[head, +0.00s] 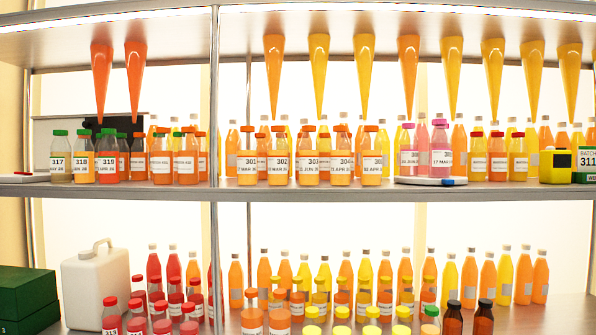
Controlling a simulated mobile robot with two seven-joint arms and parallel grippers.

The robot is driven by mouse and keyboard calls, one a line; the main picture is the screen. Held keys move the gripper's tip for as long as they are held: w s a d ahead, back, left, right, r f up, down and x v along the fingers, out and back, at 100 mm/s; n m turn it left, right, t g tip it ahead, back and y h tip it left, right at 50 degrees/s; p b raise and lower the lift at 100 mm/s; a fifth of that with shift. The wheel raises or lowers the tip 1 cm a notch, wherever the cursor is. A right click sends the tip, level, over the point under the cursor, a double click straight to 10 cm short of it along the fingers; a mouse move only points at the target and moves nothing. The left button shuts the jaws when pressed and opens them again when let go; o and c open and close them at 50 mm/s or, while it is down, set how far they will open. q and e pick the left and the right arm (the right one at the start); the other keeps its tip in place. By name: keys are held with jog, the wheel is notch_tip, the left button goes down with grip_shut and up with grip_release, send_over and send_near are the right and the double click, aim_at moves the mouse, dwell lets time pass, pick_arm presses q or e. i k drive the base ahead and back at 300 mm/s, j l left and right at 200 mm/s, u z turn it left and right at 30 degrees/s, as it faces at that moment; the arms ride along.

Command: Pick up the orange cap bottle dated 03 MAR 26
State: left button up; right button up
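A row of orange cap bottles with white labels stands upright in the middle of the upper shelf (330,191). The bottle numbered 302 (281,163) is second from the left; its small date line seems to read 03 MAR 26. The bottle numbered 301 (247,161) is to its left, with a date ending in MAR 26. The bottle numbered 303 (310,163) is to its right and seems dated in JUN. Further right, bottle 304 (342,163) and another orange cap bottle (372,163) seem dated in APR. Neither of my grippers is in view.
Green cap bottles (83,161) stand left, pink cap bottles (441,160) right. Plain juice bottles fill the row behind. Orange and yellow cones (319,70) hang above. A metal post (214,110) divides the shelf at left. The lower shelf holds more bottles and a white jug (95,285).

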aim_at(278, 147)
jog(key=l+u, duration=0.5)
jog(key=l, duration=0.8)
jog(key=i+j+z, duration=0.1)
jog(key=j, duration=0.3)
jog(key=i+j+z, duration=0.1)
jog(key=j, duration=0.25)
jog(key=i+j+z, duration=0.1)
jog(key=j, duration=0.35)
jog(key=i+j+z, duration=0.1)
jog(key=i+j, duration=0.15)
jog(key=j, duration=0.15)
jog(key=i+j+z, duration=0.1)
jog(key=j, duration=0.3)
